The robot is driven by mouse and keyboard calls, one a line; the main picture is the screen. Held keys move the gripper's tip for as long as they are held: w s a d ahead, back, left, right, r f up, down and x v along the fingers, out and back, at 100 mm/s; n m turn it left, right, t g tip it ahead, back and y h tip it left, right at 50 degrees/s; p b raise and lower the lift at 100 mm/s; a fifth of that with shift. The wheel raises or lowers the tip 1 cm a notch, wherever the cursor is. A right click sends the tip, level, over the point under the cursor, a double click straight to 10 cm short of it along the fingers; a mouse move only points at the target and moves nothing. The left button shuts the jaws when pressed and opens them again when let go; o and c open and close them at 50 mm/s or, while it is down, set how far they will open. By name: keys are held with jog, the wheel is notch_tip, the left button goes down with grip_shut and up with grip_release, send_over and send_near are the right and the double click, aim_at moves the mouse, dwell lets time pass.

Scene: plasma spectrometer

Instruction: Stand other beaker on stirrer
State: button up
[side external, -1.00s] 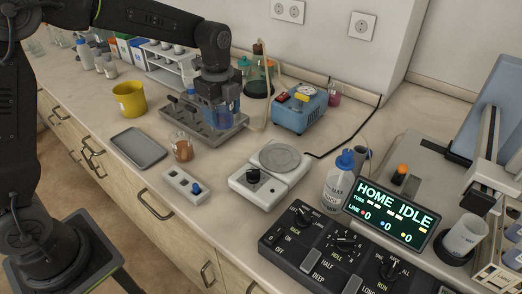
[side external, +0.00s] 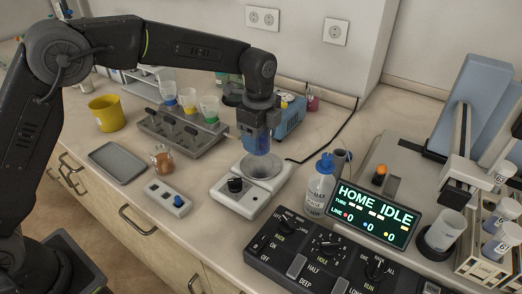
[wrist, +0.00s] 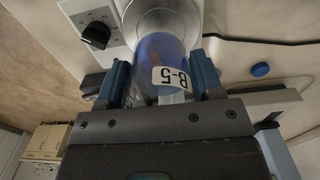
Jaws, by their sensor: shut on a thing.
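My gripper (side external: 262,146) is shut on a clear beaker with blue contents, which hangs upright over the stirrer. The wrist view shows the beaker (wrist: 158,46) between my blue fingers (wrist: 162,80), with a white label that seems to read B-5. The stirrer (side external: 237,196) is a white box with a black knob and a round grey plate. The beaker is over the plate; whether its base touches cannot be told, as the gripper hides part of it. Another glass beaker with brown liquid (side external: 163,161) stands on the bench left of the stirrer.
A grey rack (side external: 177,138) with several funnel-topped vessels stands behind left. A blue device (side external: 290,118) and a black cable lie behind the stirrer. A wash bottle (side external: 319,188) is close on its right, and a control panel (side external: 300,255) is in front. A small switch box (side external: 168,196) sits at left.

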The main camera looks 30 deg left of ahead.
aim_at(261, 151)
jog(key=shift+d+f, duration=0.25)
jog(key=shift+f, duration=1.85)
jog(key=shift+f, duration=0.1)
jog(key=o, duration=1)
jog(key=shift+f, duration=0.1)
